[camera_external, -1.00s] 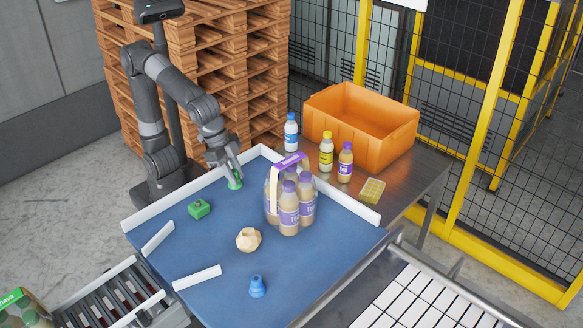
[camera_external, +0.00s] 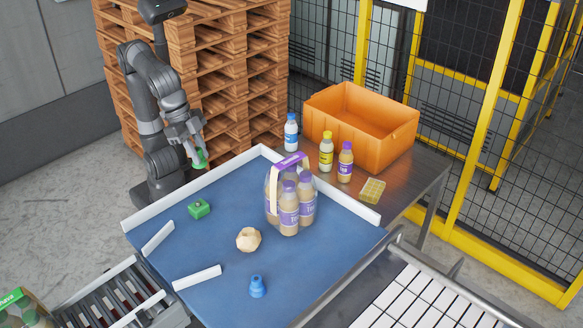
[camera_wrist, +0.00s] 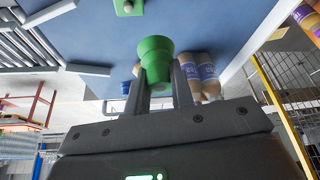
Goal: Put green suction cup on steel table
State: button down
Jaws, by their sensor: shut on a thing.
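The green suction cup (camera_external: 199,159) is held in my gripper (camera_external: 192,148), raised above the back left edge of the blue table (camera_external: 235,268). In the wrist view my gripper (camera_wrist: 160,95) is shut on the green suction cup (camera_wrist: 156,58), with one finger on each side of it. The steel table (camera_external: 408,187) stands at the right, behind the blue table, and carries bottles and an orange crate.
A green block (camera_external: 199,208), beige piece (camera_external: 248,239), blue suction cup (camera_external: 257,287) and bottle pack (camera_external: 289,205) are on the blue table. Several bottles, the orange crate (camera_external: 390,150) and a yellow piece (camera_external: 372,190) occupy the steel table. White rails (camera_external: 335,200) edge the blue table.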

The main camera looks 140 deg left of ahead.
jog(key=w+a+n+y, duration=0.1)
jog(key=w+a+n, duration=0.1)
jog(key=a, duration=0.9)
jog(key=w+a+n, duration=0.1)
jog(key=a+n, duration=0.1)
jog(key=a, duration=0.9)
jog(key=s+a+n+g+y, duration=0.15)
jog(key=s+a, duration=0.25)
jog(key=a, duration=0.7)
jog(key=s+a+n+g, duration=0.1)
jog(key=s+a+n, duration=0.2)
jog(key=a, duration=0.7)
notch_tip(320, 180, down, 22)
jog(key=shift+t, duration=0.25)
jog(key=s+a+f, duration=0.1)
jog(key=a+f, duration=0.1)
jog(key=a, duration=0.1)
jog(key=s+a+f, duration=0.1)
jog(key=a+f, duration=0.1)
jog(key=a, duration=0.2)
jog(key=s+a+f, duration=0.2)
jog(key=a, duration=0.2)
jog(key=shift+a+f, duration=0.1)
jog(key=shift+f, duration=2.25)
